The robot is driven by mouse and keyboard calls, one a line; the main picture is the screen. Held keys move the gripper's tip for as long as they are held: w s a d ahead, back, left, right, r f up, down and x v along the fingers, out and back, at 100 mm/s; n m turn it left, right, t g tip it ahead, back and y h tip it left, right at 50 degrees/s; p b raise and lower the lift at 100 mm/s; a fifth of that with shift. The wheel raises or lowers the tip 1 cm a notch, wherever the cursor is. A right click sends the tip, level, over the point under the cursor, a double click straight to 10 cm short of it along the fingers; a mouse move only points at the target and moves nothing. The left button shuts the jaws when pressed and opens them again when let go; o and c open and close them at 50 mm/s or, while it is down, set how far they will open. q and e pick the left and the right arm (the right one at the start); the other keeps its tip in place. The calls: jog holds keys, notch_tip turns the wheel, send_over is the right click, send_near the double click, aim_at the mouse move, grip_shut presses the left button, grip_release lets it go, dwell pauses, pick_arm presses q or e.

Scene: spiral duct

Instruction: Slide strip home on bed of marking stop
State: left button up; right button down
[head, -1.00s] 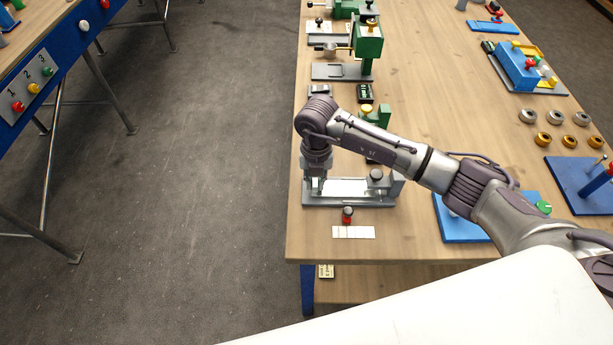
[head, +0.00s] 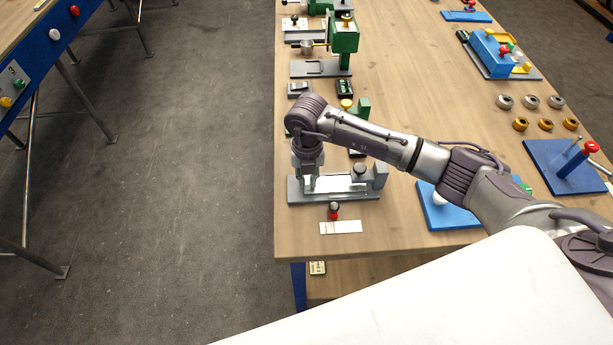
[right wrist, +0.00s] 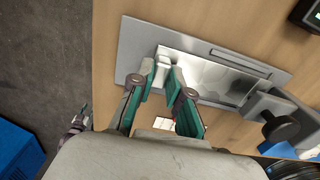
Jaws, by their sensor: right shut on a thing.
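The marking stop (head: 340,198) is a grey plate with a raised bed, near the bench's left edge. A shiny metal strip (right wrist: 215,76) lies along its bed; it also shows in the head view (head: 338,184). My right gripper (right wrist: 161,72) points down at the left end of the stop. Its teal fingers are shut on the strip's near end, and the grip itself is partly hidden. A block with a dark round knob (right wrist: 281,128) stands at the stop's other end. What seems to be my left gripper (right wrist: 84,116) is small at the left of the right wrist view.
A red-and-black knob (head: 334,210) and a white card (head: 341,227) lie in front of the stop. A green press (head: 344,38) stands behind, with a blue fixture (head: 446,210) to the right. Bare wood separates the stop from the bench's left front corner.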

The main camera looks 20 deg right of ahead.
jog(key=shift+d+f, duration=0.1)
jog(key=shift+d, duration=0.15)
jog(key=c, duration=1)
grip_release()
jog(key=shift+s, duration=0.1)
jog(key=shift+c, duration=0.2)
jog(key=shift+o, duration=0.2)
jog(key=o, duration=0.5)
jog(key=shift+r+p, duration=2.35)
jog(key=shift+r, duration=1.2)
jog(key=shift+f, duration=0.1)
